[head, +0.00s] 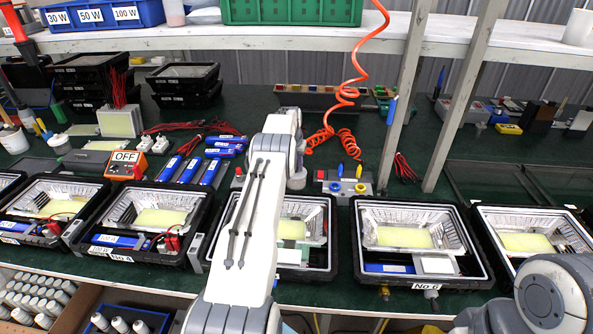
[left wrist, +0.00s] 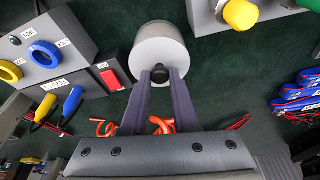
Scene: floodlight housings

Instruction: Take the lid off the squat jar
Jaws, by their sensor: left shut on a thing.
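The squat jar (left wrist: 155,29) is a pale grey-white cylinder on the dark green bench in the left wrist view. Its lid (left wrist: 151,57) is a pale disc with a small black knob (left wrist: 161,74). My left gripper (left wrist: 162,76) is shut on the knob, a finger on each side. I cannot tell whether the lid sits on the jar or is just clear of it. In the head view my left arm hides the jar and the gripper tips. My right arm shows at the bottom right; its gripper is out of view.
A grey box (left wrist: 50,35) with coloured sockets and a red switch stands left of the jar; another with a yellow knob (left wrist: 240,14) stands to the right. Floodlight housings (head: 410,238) line the bench front. An orange coiled cord (head: 350,92) hangs behind my left arm.

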